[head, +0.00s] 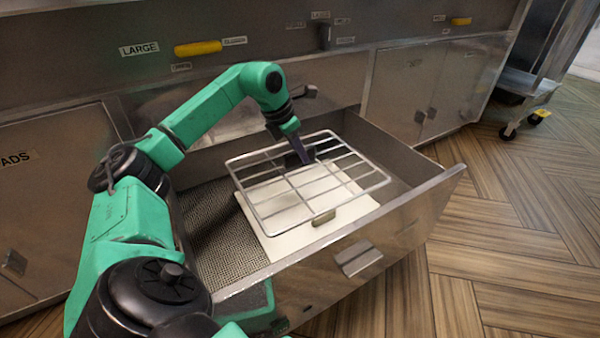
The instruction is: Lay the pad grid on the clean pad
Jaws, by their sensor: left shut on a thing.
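The pad grid (288,197), a rectangular metal wire frame with several crossbars, is over the open drawer. My left gripper (304,158) is shut on the grid near its far side. The clean pad (291,240), a pale flat sheet, lies in the drawer below the grid. The grid looks tilted and covers most of the pad in this view; whether any edge touches the pad I cannot tell. My right gripper is not in view.
The drawer (418,196) is pulled out, with a perforated metal floor (213,235) left of the pad. A small tan block-like piece (324,217) shows near the pad's front edge. Closed cabinets stand behind; a wheeled cart (525,90) is at the right. Wooden floor at right is clear.

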